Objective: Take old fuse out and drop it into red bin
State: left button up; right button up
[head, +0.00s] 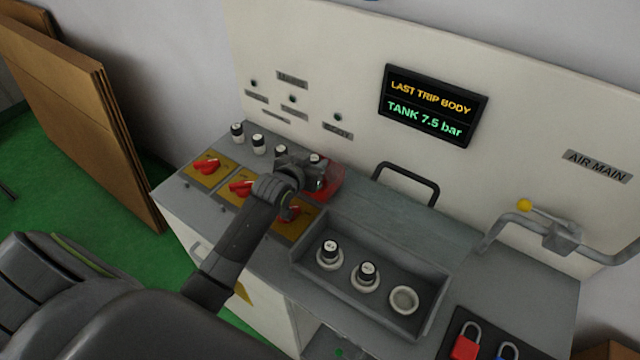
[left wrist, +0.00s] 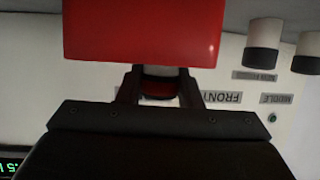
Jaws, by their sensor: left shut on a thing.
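My left gripper (head: 312,174) is over the back of the console. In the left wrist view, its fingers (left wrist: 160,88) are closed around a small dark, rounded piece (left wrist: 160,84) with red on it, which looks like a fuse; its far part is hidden. A red box-like thing (head: 330,183), possibly the red bin, sits right beside and below the gripper; its smooth red face (left wrist: 145,30) fills the top of the wrist view and overlaps the fingertips. Black-and-white fuses (head: 259,144) stand in a row at the console's back left. My right gripper is not in view.
A grey tray (head: 312,268) holds two black-capped fuses (head: 330,254) and an empty white ring (head: 403,299). Red knobs (head: 207,166) on yellow plates line the left. A black handle (head: 408,180), a pipe with yellow-knobbed lever (head: 524,206) and padlocks (head: 465,346) are right.

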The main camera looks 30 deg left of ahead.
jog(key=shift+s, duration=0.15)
pick_arm(q)
jog(key=o, duration=1.1)
jog(key=shift+c, duration=0.2)
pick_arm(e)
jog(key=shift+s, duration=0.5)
pick_arm(q)
jog(key=shift+s+r, duration=0.15)
jog(key=shift+s, duration=0.35)
jog(key=b+v, duration=0.1)
jog(key=v, duration=1.5)
jog(key=shift+r, duration=0.2)
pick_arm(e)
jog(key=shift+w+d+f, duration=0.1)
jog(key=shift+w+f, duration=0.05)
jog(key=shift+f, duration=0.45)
pick_arm(q)
jog(key=shift+s, duration=0.2)
